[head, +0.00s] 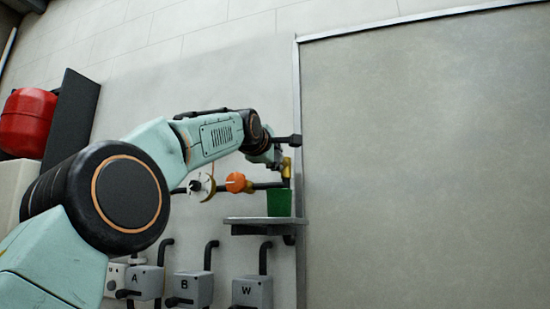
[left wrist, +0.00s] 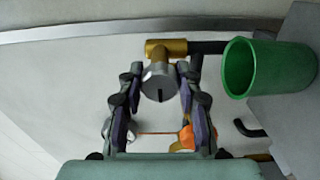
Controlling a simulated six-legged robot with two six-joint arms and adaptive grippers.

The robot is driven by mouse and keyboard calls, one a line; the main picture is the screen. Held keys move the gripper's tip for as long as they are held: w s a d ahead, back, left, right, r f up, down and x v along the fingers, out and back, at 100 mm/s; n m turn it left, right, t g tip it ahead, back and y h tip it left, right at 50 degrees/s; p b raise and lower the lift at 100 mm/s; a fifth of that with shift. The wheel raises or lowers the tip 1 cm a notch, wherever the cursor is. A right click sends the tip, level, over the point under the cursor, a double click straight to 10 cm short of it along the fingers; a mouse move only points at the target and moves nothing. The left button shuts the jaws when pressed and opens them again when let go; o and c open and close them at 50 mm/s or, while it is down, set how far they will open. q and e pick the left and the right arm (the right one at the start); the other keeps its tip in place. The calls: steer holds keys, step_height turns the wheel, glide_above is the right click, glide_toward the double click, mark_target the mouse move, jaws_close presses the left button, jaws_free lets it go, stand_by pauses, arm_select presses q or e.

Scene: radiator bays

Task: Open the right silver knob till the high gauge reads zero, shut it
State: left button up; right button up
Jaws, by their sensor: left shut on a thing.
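A silver knob (left wrist: 157,82) with a dark slot in its face sits on a brass fitting (left wrist: 165,48) in the left wrist view. My left gripper (left wrist: 159,88) has a finger on each side of the knob and is shut on it. In the head view my left gripper (head: 276,155) is at the brass fitting (head: 287,166) on the wall pipe, and the knob is hidden there. A white round part (head: 203,187) on the pipe is too small to tell as a gauge; no reading can be made out. My right gripper is not in view.
A green cup (head: 279,203) stands on a grey shelf (head: 262,221) below the fitting. An orange part (head: 237,183) is on the same pipe. Grey boxes lettered A (head: 145,281), B (head: 188,288) and W (head: 250,291) are lower. A red tank (head: 27,122) is at left.

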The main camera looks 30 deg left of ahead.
arm_select(q)
steer(key=shift+r, duration=0.1)
stand_by(0.4)
steer(key=o, duration=1.1)
steer(key=shift+w, duration=0.2)
steer(key=shift+o, duration=0.2)
steer(key=shift+s, duration=0.2)
